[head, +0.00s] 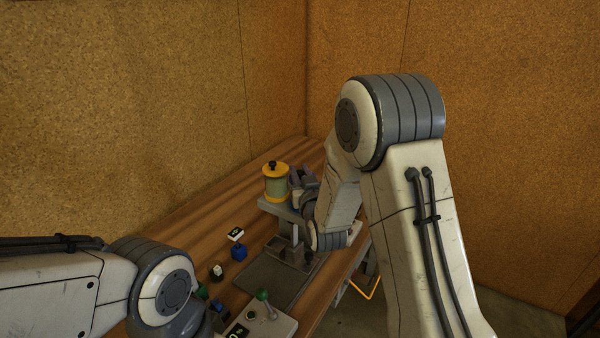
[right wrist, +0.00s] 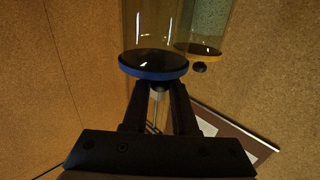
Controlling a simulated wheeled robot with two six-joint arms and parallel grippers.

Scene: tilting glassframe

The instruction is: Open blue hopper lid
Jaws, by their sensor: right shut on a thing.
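In the right wrist view, the blue hopper lid (right wrist: 153,65) is a flat disc with a blue rim at the end of a clear cylinder (right wrist: 152,25). My right gripper (right wrist: 158,92) is shut on the small knob of this lid, its dark fingers either side of it. The lid looks in line with the cylinder; I cannot tell whether there is a gap. In the head view, my right gripper (head: 304,184) is beside the yellow-lidded hopper (head: 276,187), and the blue hopper is mostly hidden by it and my arm.
The yellow lid (right wrist: 198,50) with its black knob is close beside the blue one. On the wooden table (head: 205,248) are a blue block (head: 239,252), a small black-and-white sign (head: 236,234) and a green-knobbed lever (head: 262,296). Cork-like walls stand close behind.

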